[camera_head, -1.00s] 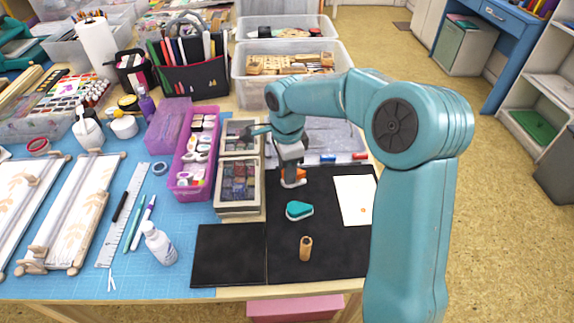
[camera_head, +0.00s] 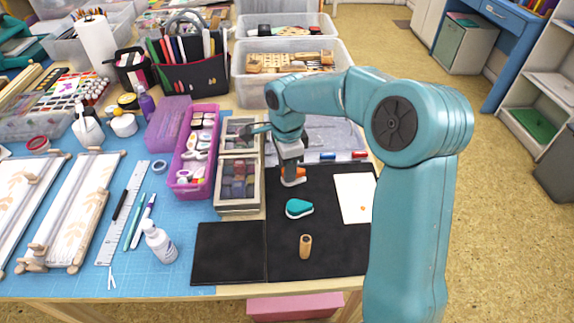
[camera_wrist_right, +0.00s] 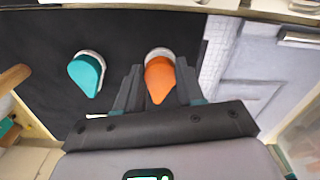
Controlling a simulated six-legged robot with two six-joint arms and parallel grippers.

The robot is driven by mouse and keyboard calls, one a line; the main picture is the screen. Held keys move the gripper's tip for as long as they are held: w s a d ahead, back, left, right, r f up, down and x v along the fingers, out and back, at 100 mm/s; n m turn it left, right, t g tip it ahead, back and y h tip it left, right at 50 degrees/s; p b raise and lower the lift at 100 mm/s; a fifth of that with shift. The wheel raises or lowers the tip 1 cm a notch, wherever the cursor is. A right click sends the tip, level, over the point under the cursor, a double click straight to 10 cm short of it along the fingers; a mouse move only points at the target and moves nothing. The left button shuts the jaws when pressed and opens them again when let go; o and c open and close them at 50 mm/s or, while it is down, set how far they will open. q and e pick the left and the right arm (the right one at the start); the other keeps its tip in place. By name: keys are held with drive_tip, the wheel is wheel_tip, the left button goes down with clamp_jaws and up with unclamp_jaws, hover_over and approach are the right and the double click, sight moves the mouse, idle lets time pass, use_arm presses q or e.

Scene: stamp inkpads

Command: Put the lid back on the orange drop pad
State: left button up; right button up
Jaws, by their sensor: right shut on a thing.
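The orange drop pad's lid (camera_wrist_right: 160,78) is between the two dark fingers of my right gripper (camera_wrist_right: 158,92), which is shut on it. Its white base (camera_wrist_right: 158,51) shows at the lid's far rounded edge in the wrist view; I cannot tell whether the lid is fully seated or just above it. In the head view the orange lid (camera_head: 299,174) shows in part under my right gripper (camera_head: 291,176), at the back of the black mat (camera_head: 330,240). The gripper hides much of it. My left gripper is not in view.
A teal drop pad (camera_head: 299,208) sits nearby on the mat, with a wooden cylinder (camera_head: 305,246) farther forward. A white card (camera_head: 354,198) lies right. An ink-pad box (camera_head: 238,211) and pink bin (camera_head: 193,187) stand left.

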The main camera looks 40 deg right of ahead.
drive_tip(key=shift+f+b, duration=0.4)
drive_tip(key=shift+f, duration=0.2)
idle(1.3)
drive_tip(key=o, duration=1.6)
drive_tip(key=shift+r+p, duration=2.85)
drive_tip(key=shift+r, duration=0.75)
clamp_jaws()
drive_tip(key=shift+f, duration=0.1)
